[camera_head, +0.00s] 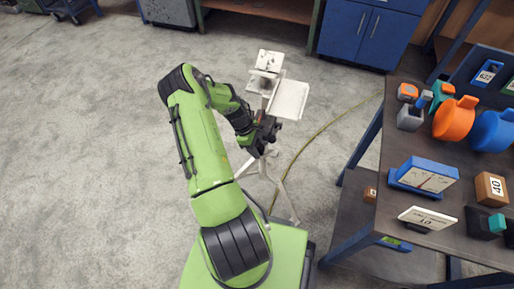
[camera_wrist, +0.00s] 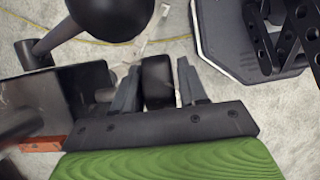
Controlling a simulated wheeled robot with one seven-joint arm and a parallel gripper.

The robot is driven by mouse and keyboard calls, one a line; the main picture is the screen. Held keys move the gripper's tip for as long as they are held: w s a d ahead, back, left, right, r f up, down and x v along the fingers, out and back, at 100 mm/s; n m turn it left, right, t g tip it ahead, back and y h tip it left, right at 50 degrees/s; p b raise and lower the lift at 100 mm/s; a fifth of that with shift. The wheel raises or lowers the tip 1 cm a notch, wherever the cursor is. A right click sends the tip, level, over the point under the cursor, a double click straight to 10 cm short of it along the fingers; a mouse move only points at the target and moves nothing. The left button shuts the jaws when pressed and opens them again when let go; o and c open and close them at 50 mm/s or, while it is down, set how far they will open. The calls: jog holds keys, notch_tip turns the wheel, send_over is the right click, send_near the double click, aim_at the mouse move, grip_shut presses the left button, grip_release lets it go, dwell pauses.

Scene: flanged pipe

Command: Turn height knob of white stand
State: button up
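The white stand (camera_head: 289,99) stands on the floor just beyond my arm, with a flat plate on top and splayed legs below. My gripper (camera_head: 264,134) is at its upright, below the plate, and hides part of it. In the wrist view, a black knob-like cylinder (camera_wrist: 158,82) sits between the two fingers of my gripper (camera_wrist: 160,84). I take it for the height knob. The left finger is very close to it or touching. A thin gap seems to show at the right finger, so the fingers look open around it. The knob is hidden in the head view.
A workbench (camera_head: 393,150) with pipe parts and small boxes stands at the right. Blue cabinets (camera_head: 367,33) are at the back. A yellow cable (camera_head: 322,128) runs along the floor beside the stand. The floor at the left is clear.

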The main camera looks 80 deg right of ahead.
jog(key=c, duration=0.6)
jog(key=shift+s+r+t, duration=0.1)
jog(key=shift+s+t, duration=0.05)
jog(key=shift+t, duration=0.45)
jog(key=shift+c, duration=0.2)
jog(key=shift+t+p, duration=0.3)
jog(key=shift+t, duration=0.7)
jog(key=o, duration=1)
jog(key=shift+c, duration=0.2)
jog(key=r+p, duration=0.1)
jog(key=r, duration=0.3)
jog(key=w+r+p, duration=0.1)
jog(key=r, duration=0.2)
jog(key=r+p, duration=0.1)
jog(key=r, duration=0.3)
jog(key=shift+w+r, duration=0.3)
